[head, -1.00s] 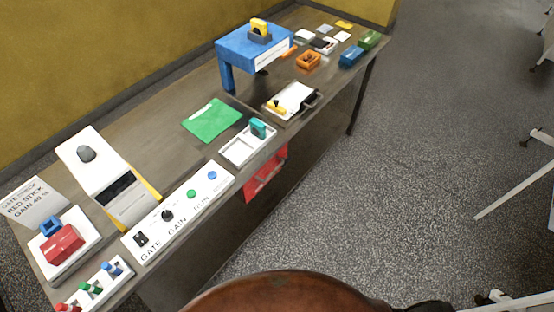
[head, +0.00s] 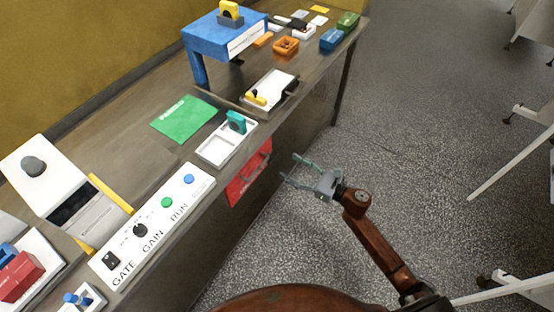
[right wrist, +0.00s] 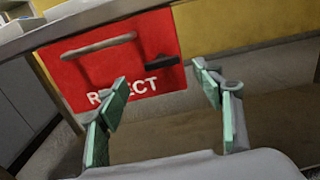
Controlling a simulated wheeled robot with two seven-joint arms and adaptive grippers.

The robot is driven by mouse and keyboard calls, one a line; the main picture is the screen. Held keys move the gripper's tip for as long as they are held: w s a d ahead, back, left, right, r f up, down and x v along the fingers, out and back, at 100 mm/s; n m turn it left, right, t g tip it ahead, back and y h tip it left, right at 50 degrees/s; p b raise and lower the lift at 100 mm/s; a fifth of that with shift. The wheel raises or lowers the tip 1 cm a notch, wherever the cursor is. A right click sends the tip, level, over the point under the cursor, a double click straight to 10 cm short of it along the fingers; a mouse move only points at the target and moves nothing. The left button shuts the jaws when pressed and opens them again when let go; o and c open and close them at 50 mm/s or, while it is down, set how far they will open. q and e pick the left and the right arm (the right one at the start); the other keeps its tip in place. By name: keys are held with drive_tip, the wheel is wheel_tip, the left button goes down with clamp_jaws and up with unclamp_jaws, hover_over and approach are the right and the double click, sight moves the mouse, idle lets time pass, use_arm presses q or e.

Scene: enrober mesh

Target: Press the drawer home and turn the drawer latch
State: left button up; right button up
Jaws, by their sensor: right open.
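A white-topped unit (head: 277,84) with a yellow lever and a dark handle at its right edge sits on the bench in the head view. It may be the drawer; I cannot tell how far out it is. A red panel (head: 250,173) with a handle hangs at the bench front. In the right wrist view the red panel (right wrist: 110,70) reads "REJECT", partly covered, and has a grey bar handle (right wrist: 97,46) and a dark lever-like piece (right wrist: 164,61). My right gripper (head: 291,166) is open and empty, right of the red panel and apart from it. My left gripper is out of view.
A white control panel (head: 150,228), a white tray (head: 215,153) with a teal piece, a green sheet (head: 184,117) and a blue stand (head: 200,36) occupy the bench. The floor (head: 400,130) right of the bench is clear near my right arm.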

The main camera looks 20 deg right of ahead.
sight(274, 157)
drive_tip(key=x, duration=0.7)
drive_tip(key=shift+f, duration=0.1)
drive_tip(key=shift+c, duration=0.3)
drive_tip(key=shift+d, duration=0.1)
drive_tip(key=c, duration=1.1)
